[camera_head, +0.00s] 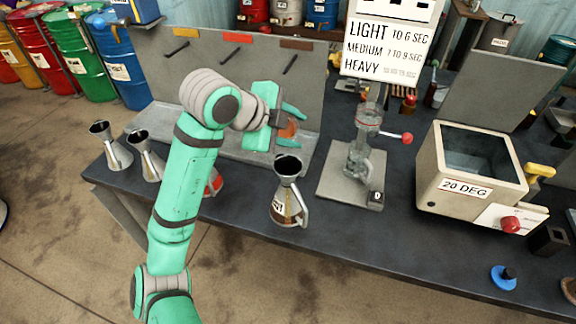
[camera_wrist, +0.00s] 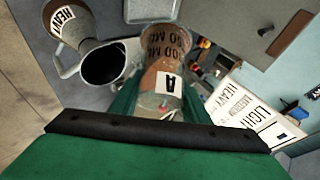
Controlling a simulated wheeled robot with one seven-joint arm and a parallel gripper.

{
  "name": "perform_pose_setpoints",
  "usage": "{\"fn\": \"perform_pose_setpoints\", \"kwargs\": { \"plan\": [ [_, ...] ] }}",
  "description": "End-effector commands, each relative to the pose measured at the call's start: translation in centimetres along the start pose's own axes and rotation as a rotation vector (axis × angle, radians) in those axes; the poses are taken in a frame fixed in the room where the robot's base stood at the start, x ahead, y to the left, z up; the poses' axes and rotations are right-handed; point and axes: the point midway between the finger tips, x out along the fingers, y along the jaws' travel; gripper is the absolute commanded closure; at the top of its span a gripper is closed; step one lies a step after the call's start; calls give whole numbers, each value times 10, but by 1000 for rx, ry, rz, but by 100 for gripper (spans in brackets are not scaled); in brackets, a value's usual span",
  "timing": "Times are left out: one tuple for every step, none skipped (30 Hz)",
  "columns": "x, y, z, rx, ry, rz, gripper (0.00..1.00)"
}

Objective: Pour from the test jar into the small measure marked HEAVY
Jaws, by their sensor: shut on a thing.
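My gripper (camera_head: 298,128) is shut on the test jar (camera_head: 288,129), whose brown-orange side shows between the green fingers. In the wrist view the jar (camera_wrist: 162,75) carries a white label with A and dark lettering. The small measure marked HEAVY (camera_head: 287,203) stands on the bench, below and in front of the jar in the head view. In the wrist view the measure's body (camera_wrist: 66,24) bears the HEAVY label, and its dark open mouth is close left of the jar. No stream shows between them. The jar's exact tilt and its mouth are hard to tell.
Two metal measures (camera_head: 111,148) (camera_head: 149,158) stand at the bench's left end; something red (camera_head: 214,181) is partly behind my arm. A cup stand (camera_head: 362,155) is right of the HEAVY measure, then the 20 DEG bath (camera_head: 466,187). The front bench strip (camera_head: 360,235) is clear.

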Motion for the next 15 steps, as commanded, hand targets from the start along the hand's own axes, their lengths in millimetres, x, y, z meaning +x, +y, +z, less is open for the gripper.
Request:
{"fn": "perform_pose_setpoints", "kwargs": {
  "plan": [
    [0, 2, 0, 18, -8, -23, 85],
    [2, 3, 1, 27, -13, -36, 85],
    [3, 4, 1, 39, -19, -51, 85],
    [3, 4, 1, 50, -23, -63, 85],
    [4, 4, 2, 57, -28, -74, 85],
    [5, 5, 2, 66, -32, -85, 85],
    [5, 6, 2, 74, -34, -93, 85],
    [6, 6, 2, 81, -38, -102, 85],
    [6, 6, 3, 88, -42, -111, 85],
    [6, 6, 3, 93, -45, -117, 85],
    [7, 7, 3, 98, -47, -124, 85],
    [7, 7, 3, 104, -49, -132, 85],
    [8, 7, 3, 109, -52, -138, 85],
    [8, 8, 4, 113, -54, -143, 85],
    [8, 8, 4, 117, -56, -148, 85]
  ]
}}
